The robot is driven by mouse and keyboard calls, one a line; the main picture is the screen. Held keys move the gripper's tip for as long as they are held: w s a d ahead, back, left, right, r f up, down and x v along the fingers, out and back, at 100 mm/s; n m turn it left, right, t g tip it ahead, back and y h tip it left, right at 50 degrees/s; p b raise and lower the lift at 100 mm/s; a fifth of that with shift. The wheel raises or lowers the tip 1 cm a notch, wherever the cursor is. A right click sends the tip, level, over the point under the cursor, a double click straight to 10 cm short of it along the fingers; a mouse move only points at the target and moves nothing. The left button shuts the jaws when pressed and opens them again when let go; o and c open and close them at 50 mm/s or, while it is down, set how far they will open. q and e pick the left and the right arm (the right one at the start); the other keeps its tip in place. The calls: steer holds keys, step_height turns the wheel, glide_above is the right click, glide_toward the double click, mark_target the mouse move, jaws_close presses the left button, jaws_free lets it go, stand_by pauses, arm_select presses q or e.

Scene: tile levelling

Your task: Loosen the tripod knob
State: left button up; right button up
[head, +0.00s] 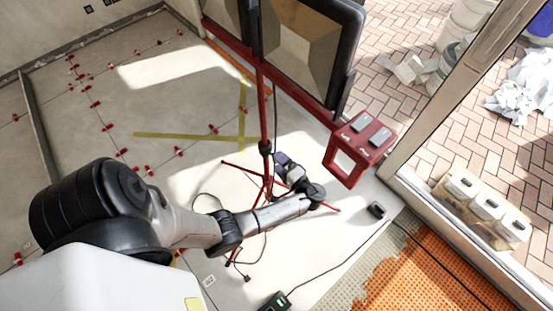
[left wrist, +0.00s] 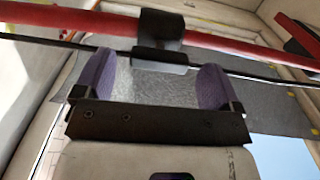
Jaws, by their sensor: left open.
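The red tripod (head: 263,100) stands on the tiled floor near the window wall, its upright pole carrying a dark lamp panel. A black collar (head: 265,148) sits on the pole above the spread legs. In the left wrist view the red pole (left wrist: 80,22) runs across the top, with the black clamp collar (left wrist: 160,25) and the black knob (left wrist: 160,58) on it. My left gripper (head: 285,163) is beside the pole, just below the collar. Its purple fingers (left wrist: 155,80) are open and empty. The knob lies ahead of the gap between them; contact cannot be told.
A thin black cable (left wrist: 60,41) runs alongside the pole. Cables cross the floor by the tripod legs. Red tile spacers (head: 95,104) dot the floor at left, where it is mostly clear.

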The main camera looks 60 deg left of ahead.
arm_select(q)
steer(key=v, duration=1.1)
steer(key=shift+d, duration=0.3)
steer(key=shift+w, duration=0.1)
